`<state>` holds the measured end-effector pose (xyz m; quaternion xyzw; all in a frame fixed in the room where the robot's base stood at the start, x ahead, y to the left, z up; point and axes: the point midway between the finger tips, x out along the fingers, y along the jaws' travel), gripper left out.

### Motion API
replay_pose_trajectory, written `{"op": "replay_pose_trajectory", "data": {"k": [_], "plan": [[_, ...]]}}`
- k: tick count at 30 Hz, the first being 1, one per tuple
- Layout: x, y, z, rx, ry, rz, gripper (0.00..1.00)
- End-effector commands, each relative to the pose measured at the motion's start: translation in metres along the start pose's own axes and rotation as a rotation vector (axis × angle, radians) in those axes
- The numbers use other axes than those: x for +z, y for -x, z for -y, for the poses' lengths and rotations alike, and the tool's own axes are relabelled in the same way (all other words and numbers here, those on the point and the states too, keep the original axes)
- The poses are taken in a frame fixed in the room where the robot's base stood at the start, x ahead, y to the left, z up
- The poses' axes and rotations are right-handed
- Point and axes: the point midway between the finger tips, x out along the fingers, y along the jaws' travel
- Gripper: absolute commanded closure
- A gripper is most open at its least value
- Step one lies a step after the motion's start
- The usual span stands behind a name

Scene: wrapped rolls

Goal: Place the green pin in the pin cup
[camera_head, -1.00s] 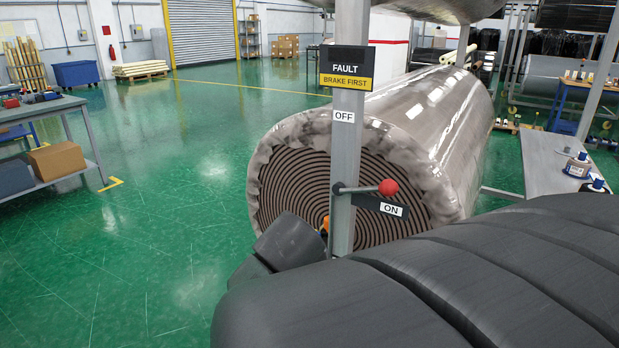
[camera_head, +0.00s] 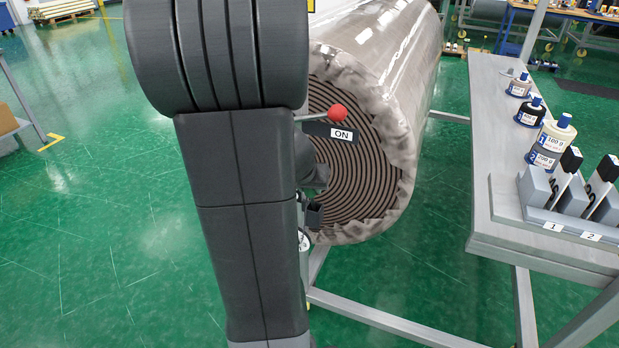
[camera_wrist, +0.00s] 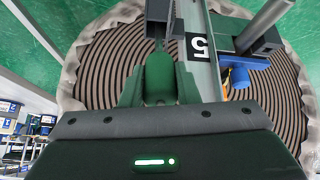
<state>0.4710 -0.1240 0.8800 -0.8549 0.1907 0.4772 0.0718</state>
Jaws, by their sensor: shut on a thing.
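In the wrist view my gripper (camera_wrist: 158,92) is shut on the green pin (camera_wrist: 158,78), a short green cylinder between its dark green fingers. In the head view my dark arm covers the gripper and pin. A small dark block-like part (camera_head: 315,216) shows at the arm's right edge, in front of the roll. I cannot tell whether it is the pin cup, and no cup is clearly seen.
The big wrapped roll (camera_head: 390,100) stands right behind. A red-knobbed lever (camera_head: 337,112) with an ON plate (camera_head: 341,134) sticks out beside my arm. A blue part (camera_wrist: 238,75) sits right of the post. A grey table (camera_head: 483,130) with bottles is at right. Green floor is open at left.

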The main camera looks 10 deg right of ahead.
Motion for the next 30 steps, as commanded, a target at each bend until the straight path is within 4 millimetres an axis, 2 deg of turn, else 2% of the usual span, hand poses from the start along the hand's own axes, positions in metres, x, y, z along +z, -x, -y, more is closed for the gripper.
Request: {"op": "replay_pose_trajectory", "data": {"k": [3,8,27,30], "plan": [[0.002,-0.008,0.000,-0.001,0.000,0.001,1.00],[-0.004,-0.005,-0.001,-0.004,-0.002,0.024,1.00],[-0.032,-0.018,-0.007,-0.054,-0.018,0.285,1.00],[-0.024,-0.029,-0.006,-0.058,-0.015,0.300,1.00]]}}
